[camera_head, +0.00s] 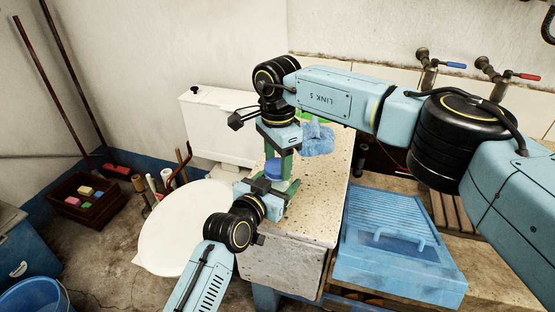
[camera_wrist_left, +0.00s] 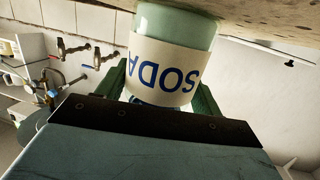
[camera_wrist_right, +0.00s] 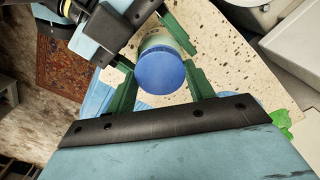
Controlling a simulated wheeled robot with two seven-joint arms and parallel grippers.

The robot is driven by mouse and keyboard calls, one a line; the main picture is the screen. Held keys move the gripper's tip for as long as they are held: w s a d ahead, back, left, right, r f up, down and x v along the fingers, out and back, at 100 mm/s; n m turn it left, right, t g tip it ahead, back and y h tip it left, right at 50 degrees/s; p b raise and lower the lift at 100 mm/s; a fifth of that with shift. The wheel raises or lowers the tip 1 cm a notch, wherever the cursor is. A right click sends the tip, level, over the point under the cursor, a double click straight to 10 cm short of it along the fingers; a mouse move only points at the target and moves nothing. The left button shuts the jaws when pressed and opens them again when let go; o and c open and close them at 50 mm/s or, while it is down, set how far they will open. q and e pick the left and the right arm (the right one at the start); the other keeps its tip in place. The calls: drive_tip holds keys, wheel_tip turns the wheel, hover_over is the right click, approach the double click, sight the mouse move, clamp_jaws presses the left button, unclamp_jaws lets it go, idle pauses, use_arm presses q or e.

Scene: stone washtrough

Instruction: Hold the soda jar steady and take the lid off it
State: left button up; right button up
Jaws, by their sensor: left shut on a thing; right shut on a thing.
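The soda jar is pale green glass with a cream label reading SODA, and fills the middle of the left wrist view (camera_wrist_left: 172,68). Its round blue lid (camera_head: 273,169) shows between the grippers in the head view and from above in the right wrist view (camera_wrist_right: 161,72), sitting on the jar's mouth. My left gripper (camera_head: 270,186) is shut on the jar from the side, its green fingers either side of the body. My right gripper (camera_head: 281,166) points down from above, its green fingers shut on the lid. The jar's lower body is mostly hidden in the head view.
The speckled stone top (camera_head: 315,205) carries the jar, with a crumpled blue cloth (camera_head: 318,142) and something green (camera_head: 312,115) behind. Taps (camera_head: 430,65) are on the wall.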

sight(278, 166)
drive_tip(key=n, duration=0.8)
drive_tip(key=shift+r, duration=0.2)
drive_tip(key=shift+r, duration=0.95)
drive_tip(key=shift+r, duration=0.1)
drive_tip(key=shift+r, duration=1.9)
use_arm(q)
drive_tip(key=o, duration=2)
drive_tip(key=shift+c, duration=0.2)
